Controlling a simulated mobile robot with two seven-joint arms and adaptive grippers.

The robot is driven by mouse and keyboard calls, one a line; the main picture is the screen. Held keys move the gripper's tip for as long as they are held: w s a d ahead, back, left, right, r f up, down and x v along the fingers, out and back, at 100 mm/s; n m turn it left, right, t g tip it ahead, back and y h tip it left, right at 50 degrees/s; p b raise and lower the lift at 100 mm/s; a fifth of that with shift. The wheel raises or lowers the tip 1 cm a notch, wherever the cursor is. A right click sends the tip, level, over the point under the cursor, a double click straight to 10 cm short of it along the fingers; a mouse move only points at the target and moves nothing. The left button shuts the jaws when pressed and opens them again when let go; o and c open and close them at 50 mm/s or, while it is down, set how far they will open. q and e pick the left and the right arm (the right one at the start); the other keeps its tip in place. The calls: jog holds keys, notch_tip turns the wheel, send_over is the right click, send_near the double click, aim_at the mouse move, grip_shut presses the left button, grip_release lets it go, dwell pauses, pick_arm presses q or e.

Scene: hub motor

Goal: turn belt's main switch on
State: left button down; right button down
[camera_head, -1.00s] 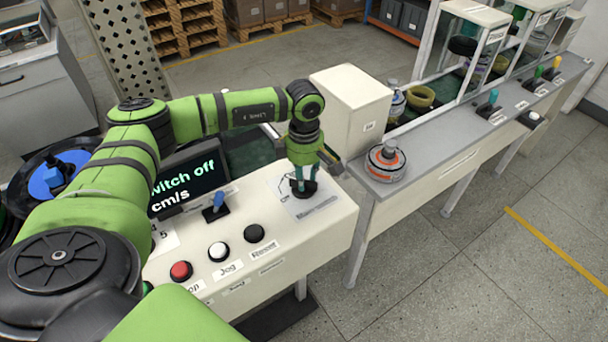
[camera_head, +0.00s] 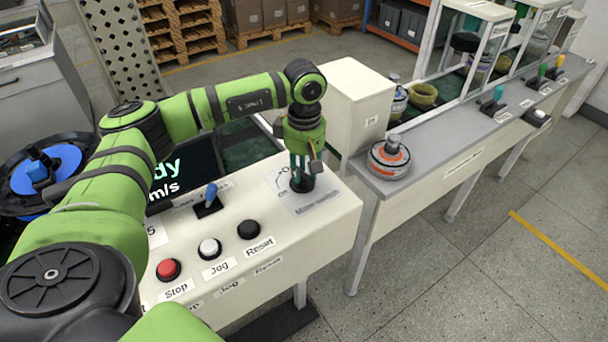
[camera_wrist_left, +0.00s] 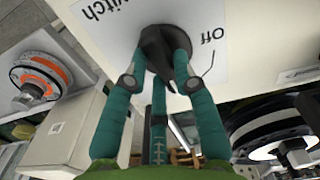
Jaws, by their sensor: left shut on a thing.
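The main switch is a black rotary knob on a white label plate (camera_head: 318,204) at the right end of the control panel (camera_head: 335,225). My left gripper (camera_head: 301,180) is over it, with its fingers closed around the knob. In the left wrist view the black knob (camera_wrist_left: 158,50) sits between the green fingers of my left gripper (camera_wrist_left: 160,72). The word "Off" and part of "switch" show on the plate there. The screen (camera_head: 172,185) shows text ending in "dy" and "m/s", partly hidden by my arm. My right gripper is not in view.
A blue-handled lever (camera_head: 210,197) and the red Stop (camera_head: 168,269), white Jog (camera_head: 209,247) and black Reset (camera_head: 248,229) buttons are on the same panel. A white box (camera_head: 350,105) and a grey bench with a hub motor (camera_head: 389,160) stand to the right.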

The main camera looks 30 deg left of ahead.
aim_at(304, 173)
pick_arm(q)
jog(key=shift+m+b, duration=0.45)
jog(key=shift+m, duration=0.25)
jog(key=c, duration=1)
grip_release()
jog(key=shift+r, duration=0.45)
notch_tip(304, 173, up, 11)
jog(key=shift+r, duration=0.1)
